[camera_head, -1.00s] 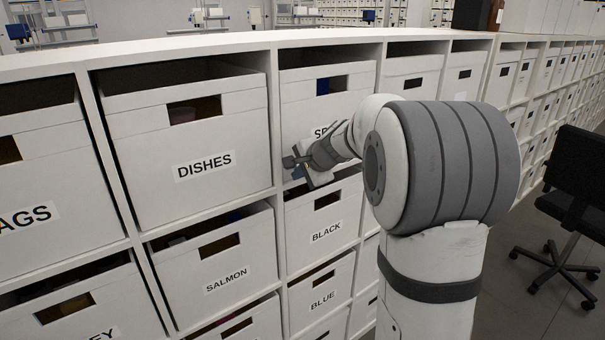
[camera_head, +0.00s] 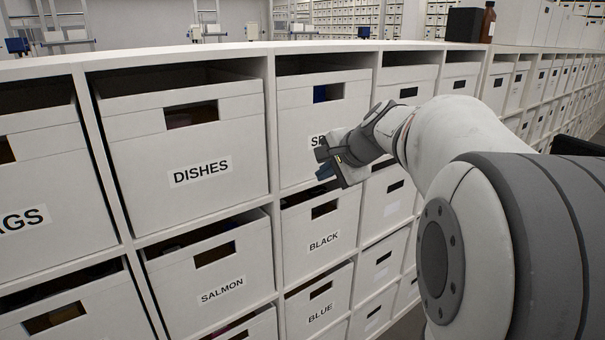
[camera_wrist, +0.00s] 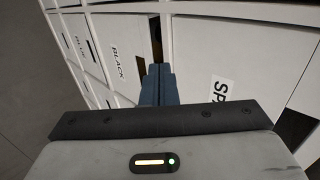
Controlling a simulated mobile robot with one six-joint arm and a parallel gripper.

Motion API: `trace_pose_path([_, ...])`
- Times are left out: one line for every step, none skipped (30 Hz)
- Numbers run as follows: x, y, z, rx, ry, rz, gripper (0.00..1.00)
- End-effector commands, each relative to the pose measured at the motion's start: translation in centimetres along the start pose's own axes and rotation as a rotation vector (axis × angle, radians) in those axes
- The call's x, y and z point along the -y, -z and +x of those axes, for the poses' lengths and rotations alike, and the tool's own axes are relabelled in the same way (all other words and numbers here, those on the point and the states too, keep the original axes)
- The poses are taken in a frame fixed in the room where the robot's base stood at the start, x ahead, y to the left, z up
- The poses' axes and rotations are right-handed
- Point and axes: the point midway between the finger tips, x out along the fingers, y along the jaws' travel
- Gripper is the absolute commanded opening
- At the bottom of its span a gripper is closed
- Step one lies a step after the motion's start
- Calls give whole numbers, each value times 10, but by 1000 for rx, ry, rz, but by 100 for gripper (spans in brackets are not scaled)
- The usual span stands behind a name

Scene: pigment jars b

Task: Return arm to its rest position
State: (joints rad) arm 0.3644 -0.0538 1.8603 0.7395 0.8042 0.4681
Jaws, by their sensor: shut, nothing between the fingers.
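My gripper (camera_head: 324,165) is in front of the shelf in the head view, at the lower part of a box whose label (camera_head: 318,141) starts with "SP" and is partly hidden by the gripper. In the wrist view my gripper (camera_wrist: 159,84) shows its two blue-grey fingers together, shut and empty. Beyond the fingers the wrist view shows the box labelled "SPA..." (camera_wrist: 240,60) on the right and the box labelled "BLACK" (camera_wrist: 110,35) on the left. My arm reaches in from the right of the head view and hides part of the shelf.
The white shelf (camera_head: 270,120) holds several labelled boxes, among them the DISHES box (camera_head: 150,140), the SALMON box (camera_head: 175,270) and the BLUE box (camera_head: 335,290). A brown bottle (camera_head: 488,22) and a dark box (camera_head: 463,25) stand on top. Grey floor (camera_wrist: 25,80) shows at the left of the wrist view.

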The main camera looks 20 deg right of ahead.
Motion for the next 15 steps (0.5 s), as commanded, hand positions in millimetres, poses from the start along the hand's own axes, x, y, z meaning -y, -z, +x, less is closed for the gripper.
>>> trace_pose_path([0,0,-1,-1,0,0,0])
trace_pose_path([-1,0,-2,0,-1,-2,0])
trace_pose_path([-3,-3,-2,2,-8,-12,0])
trace_pose_path([-6,-7,-2,6,-17,-28,0])
trace_pose_path([-10,-13,-2,10,-30,-51,0])
trace_pose_path([-20,-24,-2,19,-56,-96,0])
trace_pose_path([-28,-35,-2,29,-80,-141,0])
trace_pose_path([-40,-46,-3,41,-109,-195,0])
trace_pose_path([-58,-64,-4,59,-154,-279,0])
trace_pose_path([-73,-77,-5,75,-190,-348,0])
trace_pose_path([-89,-90,-7,92,-228,-423,0])
trace_pose_path([-112,-106,-11,115,-277,-525,0])
trace_pose_path([-129,-117,-14,135,-312,-600,0])
trace_pose_path([-146,-127,-17,154,-347,-676,0])
trace_pose_path([-168,-138,-21,179,-390,-772,0])
